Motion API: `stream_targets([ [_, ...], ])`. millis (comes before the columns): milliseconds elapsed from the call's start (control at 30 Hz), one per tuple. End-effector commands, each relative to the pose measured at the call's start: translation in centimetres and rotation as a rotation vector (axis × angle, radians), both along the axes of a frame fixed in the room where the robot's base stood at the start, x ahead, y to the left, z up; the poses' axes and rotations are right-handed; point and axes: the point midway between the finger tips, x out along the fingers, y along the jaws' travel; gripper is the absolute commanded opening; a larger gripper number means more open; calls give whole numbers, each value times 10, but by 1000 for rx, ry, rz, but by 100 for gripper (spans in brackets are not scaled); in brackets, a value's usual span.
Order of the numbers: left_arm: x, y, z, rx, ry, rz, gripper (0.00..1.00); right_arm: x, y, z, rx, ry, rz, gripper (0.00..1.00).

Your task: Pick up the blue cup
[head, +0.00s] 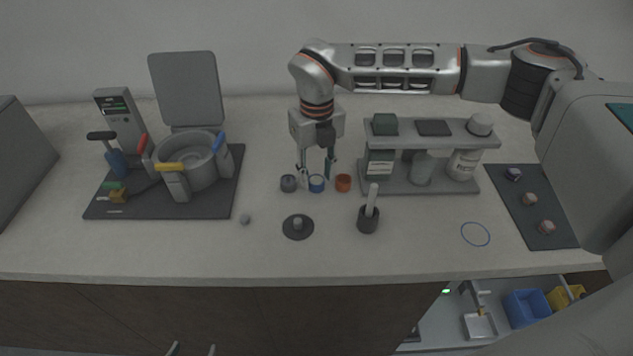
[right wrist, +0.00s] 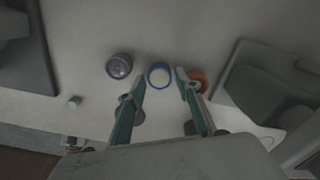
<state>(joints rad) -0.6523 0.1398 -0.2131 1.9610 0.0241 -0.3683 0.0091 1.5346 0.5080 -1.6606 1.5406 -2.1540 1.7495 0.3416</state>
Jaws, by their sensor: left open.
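The blue cup (head: 316,184) stands on the worktop between a grey cup (head: 288,184) and an orange cup (head: 343,183). In the right wrist view the blue cup (right wrist: 160,75) shows a pale inside and a blue rim. My right gripper (head: 316,176) points down over the cups, its arm coming in from the right. In the right wrist view its fingers (right wrist: 160,82) are apart, one on each side of the blue cup, with small gaps. The right finger partly covers the orange cup (right wrist: 196,80).
A shelf rack (head: 415,185) with bottles stands close on the right. A mortar with a pestle (head: 368,220) and a dark disc (head: 298,228) are in front. The mounting press (head: 190,160) is on the left. The worktop between press and cups is mostly clear.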

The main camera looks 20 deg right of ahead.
Motion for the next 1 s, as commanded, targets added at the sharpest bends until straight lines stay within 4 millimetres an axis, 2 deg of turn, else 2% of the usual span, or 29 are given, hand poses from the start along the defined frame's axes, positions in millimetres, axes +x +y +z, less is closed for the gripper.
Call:
stream_targets([
  [133,4,0,4,-1,-8,0,51,0,0,-12,0,0,0,34],
  [367,5,0,4,-2,-11,0,51,0,0,-13,0,-1,1,34],
  [500,4,0,4,-1,-10,0,51,0,0,-13,0,-1,1,4],
  [833,3,0,1,1,-4,1,51,0,1,-12,0,-1,1,4],
  [1000,3,1,1,1,-4,1,51,0,0,-3,0,-2,1,4],
])
